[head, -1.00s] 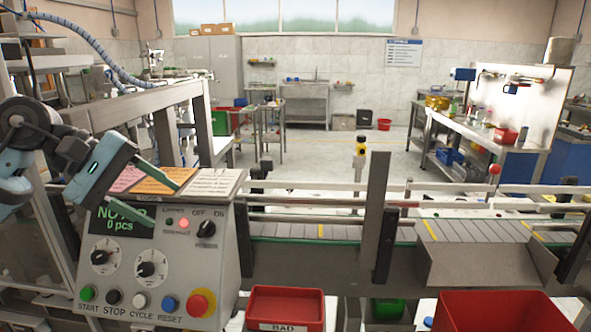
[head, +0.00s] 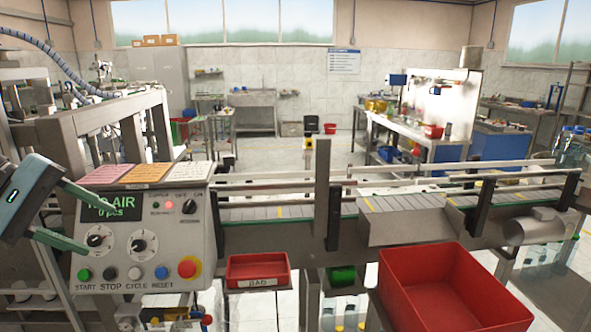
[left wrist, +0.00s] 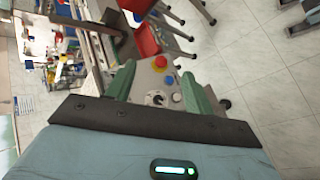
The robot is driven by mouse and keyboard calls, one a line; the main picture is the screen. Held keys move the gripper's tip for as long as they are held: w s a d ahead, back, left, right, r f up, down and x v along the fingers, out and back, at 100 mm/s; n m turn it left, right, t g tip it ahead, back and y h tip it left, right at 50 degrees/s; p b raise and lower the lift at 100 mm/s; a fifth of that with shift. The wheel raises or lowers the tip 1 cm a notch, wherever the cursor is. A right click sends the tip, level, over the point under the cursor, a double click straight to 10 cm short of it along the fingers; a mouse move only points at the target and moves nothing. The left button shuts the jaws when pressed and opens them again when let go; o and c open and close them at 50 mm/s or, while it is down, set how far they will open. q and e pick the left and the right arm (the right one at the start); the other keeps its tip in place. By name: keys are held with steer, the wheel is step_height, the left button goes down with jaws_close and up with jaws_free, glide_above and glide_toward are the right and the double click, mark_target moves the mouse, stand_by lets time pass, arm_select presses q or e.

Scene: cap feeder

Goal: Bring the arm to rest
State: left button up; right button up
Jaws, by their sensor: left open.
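My left gripper (head: 93,228) is at the left edge of the head view, with its two green fingers spread and nothing between them. The fingers lie across the left side of the control panel (head: 150,265) in the picture and partly cover its display (head: 117,206). I cannot tell whether they touch the panel. In the left wrist view, the open fingers of the left gripper (left wrist: 158,70) frame the panel's knob and buttons (left wrist: 160,62). Most of the left arm is outside the head view. My right gripper is not in view.
A conveyor (head: 290,236) with rails and posts runs right from the panel. A small red bin (head: 258,283) and a larger red bin (head: 480,285) are in front of it. A machine frame (head: 65,128) stands at the left. Open floor lies behind the conveyor.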

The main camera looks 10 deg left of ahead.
arm_select(q)
steer(key=w+d+f+n+t+h+p, duration=0.15)
steer(key=d+f+n+t+h, duration=0.65)
steer(key=d+f+n, duration=1.1)
steer(key=s+a+f+n+t+y+p, duration=0.1)
steer(key=s+a+f+n+y, duration=0.2)
steer(key=f+n, duration=0.5)
steer(key=s+a+f+n+t+y, duration=0.1)
steer(key=s+f+n+y, duration=0.35)
steer(key=n, duration=0.75)
steer(key=s+a+f+n+t+y+p, duration=0.15)
steer(key=f+n+y, duration=0.25)
steer(key=f+n, duration=0.5)
steer(key=s+d+f+n+g+y, duration=0.1)
steer(key=s+f+n+g, duration=0.3)
steer(key=s, duration=0.5)
steer(key=s+d+f+n+g+y, duration=0.1)
steer(key=s+f+n+g, duration=0.2)
steer(key=s+f+n, duration=0.3)
steer(key=s+n, duration=0.2)
steer(key=s, duration=0.2)
steer(key=shift+s+f+g+y, duration=0.15)
steer(key=shift+f+g+y, duration=0.05)
steer(key=shift+g+y, duration=0.15)
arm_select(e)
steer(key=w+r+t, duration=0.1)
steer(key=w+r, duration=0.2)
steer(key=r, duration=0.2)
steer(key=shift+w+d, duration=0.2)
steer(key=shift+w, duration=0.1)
